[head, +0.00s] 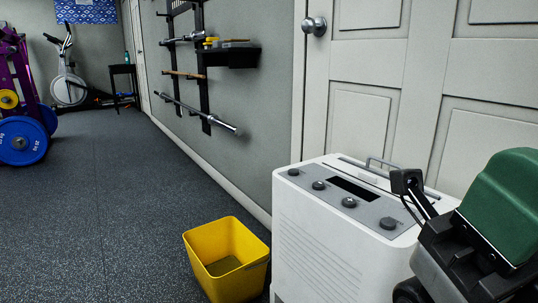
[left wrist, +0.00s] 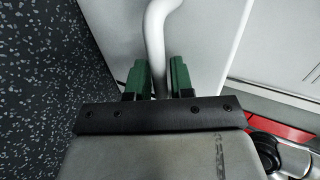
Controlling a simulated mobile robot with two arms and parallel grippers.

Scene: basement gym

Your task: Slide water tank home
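The white machine (head: 325,230) with a grey knobbed panel and a top handle stands at centre right in the head view. I cannot make out its water tank as a separate part there. In the left wrist view, the green fingers of my left gripper (left wrist: 159,82) sit on both sides of a pale curved bar (left wrist: 157,35), with no clear gap, and look shut on it. The bar runs up past a pale flat panel (left wrist: 205,45); I cannot tell which part that is. An arm of mine fills the lower right of the head view, with no fingertips showing.
A yellow bucket (head: 228,262) stands on the floor just left of the machine. A white door (head: 400,90) is behind the machine. A wall rack (head: 200,75) holds bars along the wall.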

